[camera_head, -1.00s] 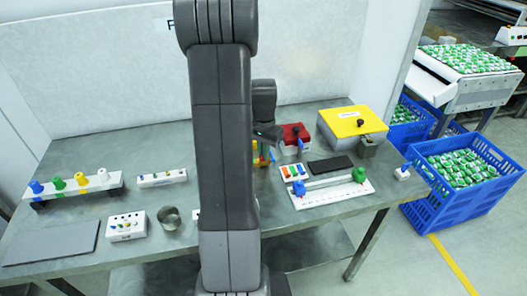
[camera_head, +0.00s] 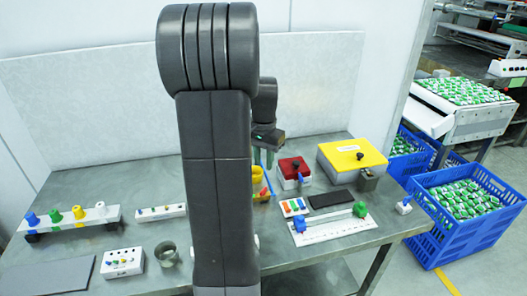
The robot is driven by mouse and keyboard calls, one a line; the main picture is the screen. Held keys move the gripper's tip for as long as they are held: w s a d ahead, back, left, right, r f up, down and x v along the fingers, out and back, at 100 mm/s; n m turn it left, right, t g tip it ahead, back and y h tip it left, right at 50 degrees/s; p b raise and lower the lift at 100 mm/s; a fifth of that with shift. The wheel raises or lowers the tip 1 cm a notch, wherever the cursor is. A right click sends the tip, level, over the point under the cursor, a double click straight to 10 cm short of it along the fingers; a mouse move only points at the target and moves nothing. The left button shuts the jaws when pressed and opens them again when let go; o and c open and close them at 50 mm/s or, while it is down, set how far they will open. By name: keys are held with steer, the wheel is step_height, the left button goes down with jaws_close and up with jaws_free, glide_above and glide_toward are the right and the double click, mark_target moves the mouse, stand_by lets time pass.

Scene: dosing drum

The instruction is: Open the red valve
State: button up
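No valve that I can clearly call the red valve shows. My arm hides part of the gripper and of the table's middle. The finger gap is too small to read.
A yellow-lidded box (camera_head: 340,158) stands right of the red box. A white board (camera_head: 335,231) with blue and green knobs lies in front. A rack (camera_head: 95,219) with coloured knobs, a switch box (camera_head: 122,262) and a metal cup (camera_head: 167,253) stand left. Blue crates (camera_head: 470,235) are right.

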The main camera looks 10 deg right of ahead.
mark_target(264, 190)
steer(key=shift+r, duration=1.75)
steer(key=shift+o, duration=0.4)
steer(key=o, duration=0.4)
steer(key=shift+c, duration=0.2)
steer(key=shift+o, duration=0.8)
steer(key=shift+n, duration=0.4)
step_height(264, 190, down, 14)
steer(key=n, duration=1.7)
steer(key=c, duration=1)
